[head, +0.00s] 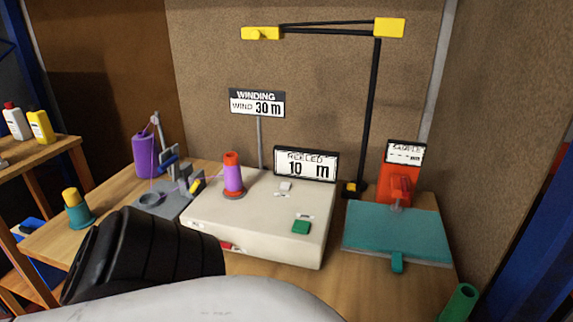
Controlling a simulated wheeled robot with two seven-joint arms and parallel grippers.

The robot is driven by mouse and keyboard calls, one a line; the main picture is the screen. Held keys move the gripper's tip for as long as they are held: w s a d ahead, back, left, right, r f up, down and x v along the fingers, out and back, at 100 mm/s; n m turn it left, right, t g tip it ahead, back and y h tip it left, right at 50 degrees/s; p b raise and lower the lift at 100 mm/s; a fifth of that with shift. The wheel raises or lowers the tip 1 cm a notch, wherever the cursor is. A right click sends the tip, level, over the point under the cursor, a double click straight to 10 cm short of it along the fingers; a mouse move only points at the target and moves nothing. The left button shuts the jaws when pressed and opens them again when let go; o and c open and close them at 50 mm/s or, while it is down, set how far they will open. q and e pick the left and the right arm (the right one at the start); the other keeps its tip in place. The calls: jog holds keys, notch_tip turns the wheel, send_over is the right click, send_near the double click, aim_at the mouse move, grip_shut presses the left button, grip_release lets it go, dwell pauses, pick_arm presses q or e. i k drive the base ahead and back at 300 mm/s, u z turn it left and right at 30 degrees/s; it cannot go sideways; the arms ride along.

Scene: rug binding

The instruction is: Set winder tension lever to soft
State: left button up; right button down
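The winder is a cream box (265,240) on the wooden bench, with a red and purple spool (233,177) standing on its back left. A small white switch or lever (285,187) and a green button (301,227) are on its top. A small red part (226,246) shows on its front. Left of it is a grey thread guide unit (178,195) with a small yellow-tipped lever (197,186). I cannot tell which part is the tension lever or read its setting. My black ribbed arm part hides the bench at front left. Neither gripper shows.
A sign (257,103) reads "WIND 30 m" and a counter (305,164) reads "10 m". A purple thread cone (145,156) and a teal yellow-topped cone (76,208) stand left. A teal board (395,232) lies right. A black lamp post (375,110) rises behind.

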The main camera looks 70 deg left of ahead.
aim_at(195, 187)
jog(key=z, duration=0.35)
jog(key=k, duration=0.8)
jog(key=u, duration=1.65)
